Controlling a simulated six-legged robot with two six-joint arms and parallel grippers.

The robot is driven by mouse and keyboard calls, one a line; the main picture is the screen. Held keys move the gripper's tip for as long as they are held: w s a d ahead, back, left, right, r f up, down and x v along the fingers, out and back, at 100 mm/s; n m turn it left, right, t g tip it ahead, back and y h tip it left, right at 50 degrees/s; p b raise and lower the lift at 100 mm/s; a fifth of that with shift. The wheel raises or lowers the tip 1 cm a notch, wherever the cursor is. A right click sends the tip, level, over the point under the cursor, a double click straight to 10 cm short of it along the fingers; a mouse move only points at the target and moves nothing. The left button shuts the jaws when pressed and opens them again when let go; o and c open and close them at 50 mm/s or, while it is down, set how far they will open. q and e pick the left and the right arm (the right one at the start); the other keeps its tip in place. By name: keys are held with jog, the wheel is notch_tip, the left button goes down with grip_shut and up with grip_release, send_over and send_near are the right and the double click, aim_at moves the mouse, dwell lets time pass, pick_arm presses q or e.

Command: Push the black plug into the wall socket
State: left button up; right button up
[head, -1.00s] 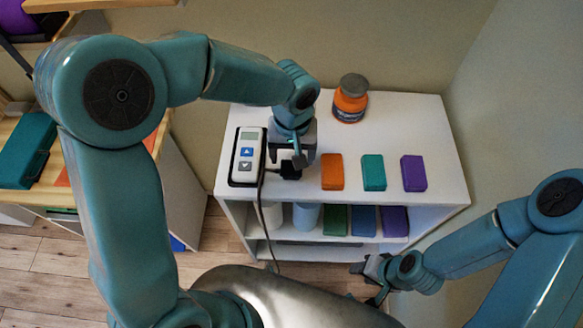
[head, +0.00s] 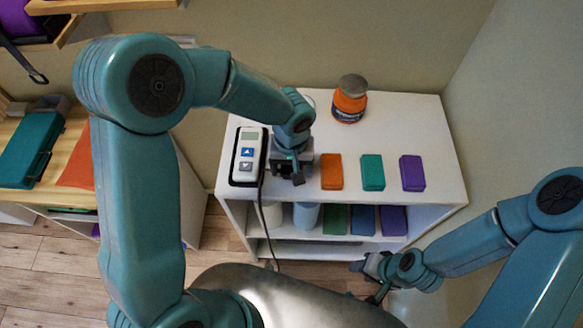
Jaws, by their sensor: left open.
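My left gripper (head: 291,172) is open and points down over the white shelf top, between the white handset and the orange block. The black plug cannot be made out now; the gripper covers the spot where a black piece showed a second ago. A dark cord (head: 262,200) runs from beside the gripper down the shelf front to the floor. No wall socket can be made out, and the gripper hides the surface under it. My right gripper (head: 369,281) is low at the shelf's front right, away from the cord, and its jaws are unclear.
The white shelf (head: 437,150) holds a handset (head: 248,156) on a black base, an orange block (head: 331,172), a teal block (head: 372,172), a purple block (head: 412,173) and an orange jar (head: 349,100). A wooden bench (head: 75,150) stands left. The shelf's right end is clear.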

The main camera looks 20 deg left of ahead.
pick_arm(q)
jog(key=shift+c, duration=0.3)
jog(key=c, duration=0.7)
notch_tip(320, 180, up, 20)
jog(key=shift+r, duration=0.1)
jog(key=m, duration=0.3)
send_near(291, 167)
jog(key=w+a+f, duration=0.3)
jog(key=a, duration=0.3)
jog(key=shift+a+f, duration=0.2)
jog(key=shift+a, duration=0.15)
jog(key=shift+a, duration=0.1)
